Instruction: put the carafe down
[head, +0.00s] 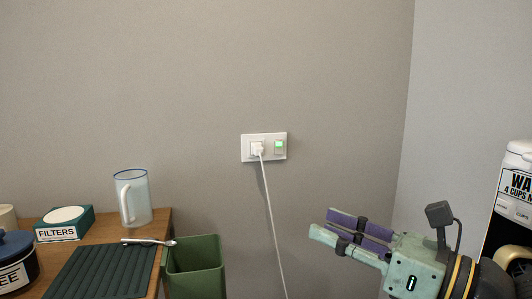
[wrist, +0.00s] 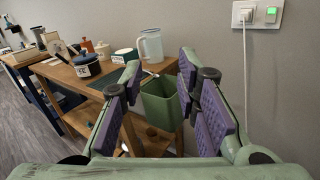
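A clear carafe (head: 138,199) with a blue rim and a pale handle stands upright on the wooden table (head: 170,222), near its right back corner. It also shows in the wrist view (wrist: 153,46), beyond my fingers. My gripper (head: 322,224) is well to the right of the table, in front of the wall, with its fingers pointing left. In the wrist view my gripper (wrist: 160,78) has its purple-padded fingers spread wide with nothing between them. It is apart from the carafe.
A dark ribbed mat (head: 100,272) with a spoon (head: 148,241) at its edge, a filters box (head: 64,223) and a blue-lidded pot (head: 14,262) share the table. A green bin (head: 196,267) stands beside it. A white cord (head: 270,220) hangs from the wall outlet (head: 264,147).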

